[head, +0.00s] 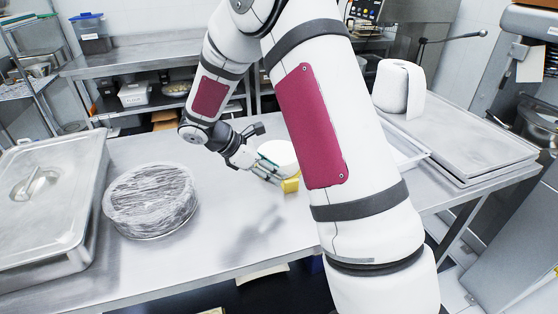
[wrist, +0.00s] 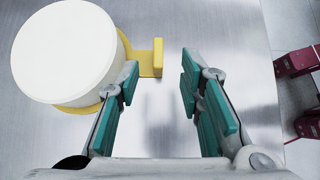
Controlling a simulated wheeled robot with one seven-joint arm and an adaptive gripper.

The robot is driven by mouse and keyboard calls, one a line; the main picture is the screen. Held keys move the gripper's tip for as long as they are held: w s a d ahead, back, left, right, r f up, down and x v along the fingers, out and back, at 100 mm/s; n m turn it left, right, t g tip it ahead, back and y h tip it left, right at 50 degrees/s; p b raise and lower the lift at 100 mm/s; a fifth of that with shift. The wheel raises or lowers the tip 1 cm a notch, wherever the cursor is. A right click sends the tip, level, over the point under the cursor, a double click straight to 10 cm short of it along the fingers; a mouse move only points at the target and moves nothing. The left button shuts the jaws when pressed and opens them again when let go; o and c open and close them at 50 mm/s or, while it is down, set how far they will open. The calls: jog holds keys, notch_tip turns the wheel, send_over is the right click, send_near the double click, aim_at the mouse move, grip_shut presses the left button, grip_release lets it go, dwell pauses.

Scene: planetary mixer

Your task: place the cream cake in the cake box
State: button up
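The cream cake (head: 278,155) is a white, round, smooth cake on the steel table, partly hidden by my arm in the head view. In the wrist view the cake (wrist: 65,50) sits at upper left on a yellow board with an upright-looking tab (wrist: 157,57); the tab (head: 290,185) also shows in the head view. My gripper (head: 273,172) is beside the cake. In the wrist view my gripper (wrist: 158,85) is open and empty, its teal pads apart, the left finger near the board's edge and tab. I cannot make out a cake box with certainty.
A film-wrapped round container (head: 150,200) and a lidded steel pan (head: 45,205) stand on the left. A paper roll (head: 398,88) and flat metal trays (head: 470,135) lie at right. A white edge (head: 404,148) is partly behind my arm. The table's front middle is clear.

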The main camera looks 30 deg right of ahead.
aim_at(291, 180)
jog(key=p+x, duration=0.1)
jog(key=x, duration=0.7)
jog(key=shift+w+f, duration=0.1)
jog(key=shift+c, duration=0.5)
grip_shut()
